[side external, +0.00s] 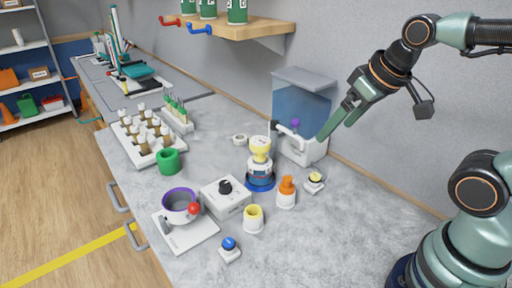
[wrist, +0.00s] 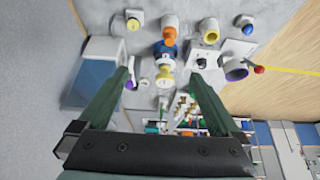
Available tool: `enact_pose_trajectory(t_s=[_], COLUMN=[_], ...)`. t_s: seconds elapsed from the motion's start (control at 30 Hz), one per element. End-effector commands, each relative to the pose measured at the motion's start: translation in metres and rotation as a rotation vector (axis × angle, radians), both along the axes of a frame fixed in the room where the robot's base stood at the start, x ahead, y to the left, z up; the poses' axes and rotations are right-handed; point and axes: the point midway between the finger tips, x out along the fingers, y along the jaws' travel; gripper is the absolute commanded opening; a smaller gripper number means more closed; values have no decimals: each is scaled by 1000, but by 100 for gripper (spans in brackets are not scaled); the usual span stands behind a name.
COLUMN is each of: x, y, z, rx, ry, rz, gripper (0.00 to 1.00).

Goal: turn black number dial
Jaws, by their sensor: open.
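The black dial (side external: 225,187) sits on top of a white box (side external: 226,204) in the middle of the counter. It also shows in the wrist view as a small dark knob (wrist: 201,62) on the white box, to the right of the right finger's tip. My gripper (side external: 335,129) is open and empty. It is raised above the counter, up and to the right of the dial and well apart from it. Both green fingers show in the wrist view, spread wide. Any numbers on the dial are too small to read.
A yellow-topped blue-based device (side external: 260,165) stands between dial and gripper. A blue water tank (side external: 300,95) is behind it.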

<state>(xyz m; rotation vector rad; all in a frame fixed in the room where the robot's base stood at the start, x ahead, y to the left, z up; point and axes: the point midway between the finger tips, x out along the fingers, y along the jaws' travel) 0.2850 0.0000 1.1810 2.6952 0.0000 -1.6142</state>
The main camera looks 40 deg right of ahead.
Motion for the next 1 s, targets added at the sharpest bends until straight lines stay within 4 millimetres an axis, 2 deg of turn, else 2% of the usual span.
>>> enact_pose_trajectory(t_s=[0.03, 0.07, 0.1, 0.27, 0.57, 0.77, 1.0], x=[0, 1, 2, 19, 83, 126, 170], y=[0, 0, 1, 9, 45, 76, 118], z=[0, 0, 1, 10, 20, 7, -29], rx=[0, 0, -1, -14, -57, -88, -123], ry=[0, 1, 4, 47, 183, 273, 379], rz=[0, 2, 6, 55, 229, 350, 492], gripper=[81, 69, 67, 67, 67, 67, 67])
